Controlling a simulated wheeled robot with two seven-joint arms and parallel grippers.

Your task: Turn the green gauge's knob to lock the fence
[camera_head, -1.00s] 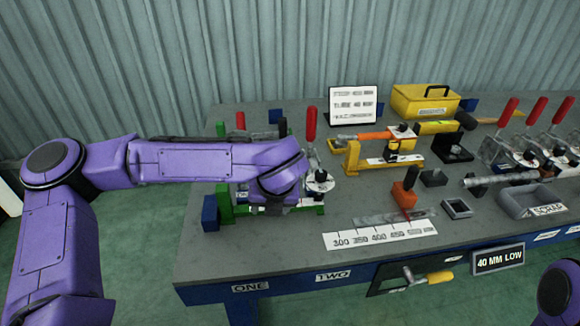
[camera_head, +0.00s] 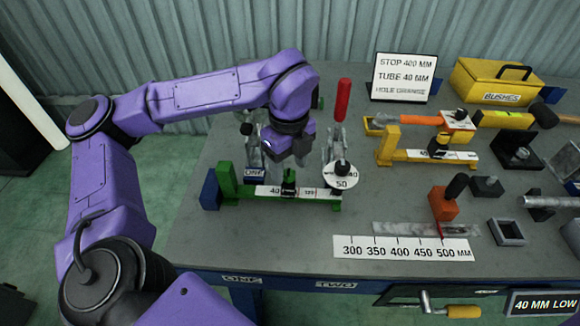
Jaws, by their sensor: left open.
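The green gauge (camera_head: 228,182) stands at the left end of the bench, with a white scale strip along its front. Whether the fingers touch anything is not clear. My right gripper is not in view.
A ruler plate (camera_head: 401,248) lies near the front edge.

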